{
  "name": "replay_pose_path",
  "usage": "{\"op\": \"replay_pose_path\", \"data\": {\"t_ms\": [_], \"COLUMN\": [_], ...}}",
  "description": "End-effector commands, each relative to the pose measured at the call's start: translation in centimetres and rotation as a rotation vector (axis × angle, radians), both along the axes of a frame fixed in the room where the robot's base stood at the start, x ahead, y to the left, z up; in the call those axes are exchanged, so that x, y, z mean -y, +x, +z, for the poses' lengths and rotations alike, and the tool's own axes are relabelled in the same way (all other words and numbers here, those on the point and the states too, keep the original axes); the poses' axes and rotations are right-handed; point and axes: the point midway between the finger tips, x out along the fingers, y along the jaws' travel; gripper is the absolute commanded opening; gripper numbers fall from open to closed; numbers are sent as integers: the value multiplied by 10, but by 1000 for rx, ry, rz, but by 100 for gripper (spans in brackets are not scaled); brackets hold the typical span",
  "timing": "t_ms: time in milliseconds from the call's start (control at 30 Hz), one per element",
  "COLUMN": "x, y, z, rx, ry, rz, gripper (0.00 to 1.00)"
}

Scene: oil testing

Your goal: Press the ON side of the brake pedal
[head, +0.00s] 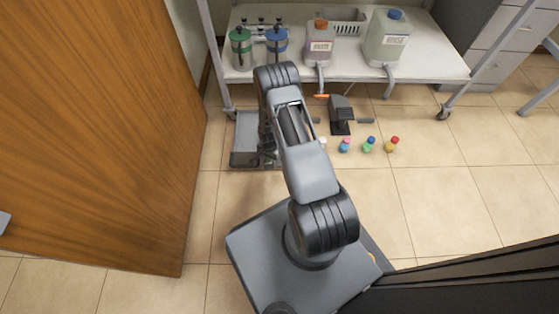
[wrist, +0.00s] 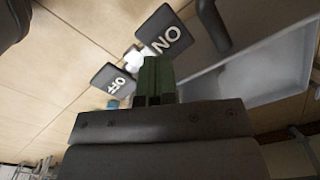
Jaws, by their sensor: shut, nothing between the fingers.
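The brake pedal's ON pad (wrist: 165,38) is a dark square with white letters in the wrist view. The OFF pad (wrist: 115,80) lies to its lower left. My gripper (wrist: 155,62) is shut and empty, its greenish fingers together. The fingertips appear just below the ON pad in the picture, right of the OFF pad. I cannot tell whether they touch the pedal.
A grey tray (head: 244,156) lies on the floor beside my arm; it also shows in the wrist view (wrist: 250,75). A dark device (head: 341,115) and small bottles (head: 368,145) stand to the right. A white shelf (head: 420,70) is behind. Floor is clear at right.

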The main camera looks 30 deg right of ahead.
Motion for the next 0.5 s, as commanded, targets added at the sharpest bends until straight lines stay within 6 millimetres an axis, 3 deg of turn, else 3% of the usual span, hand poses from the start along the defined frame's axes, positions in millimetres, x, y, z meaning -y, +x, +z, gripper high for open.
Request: {"op": "replay_pose_path", "data": {"t_ms": [500], "x": [0], "y": [0], "z": [45], "rx": [1], "ry": [1], "rz": [0], "gripper": [0]}}
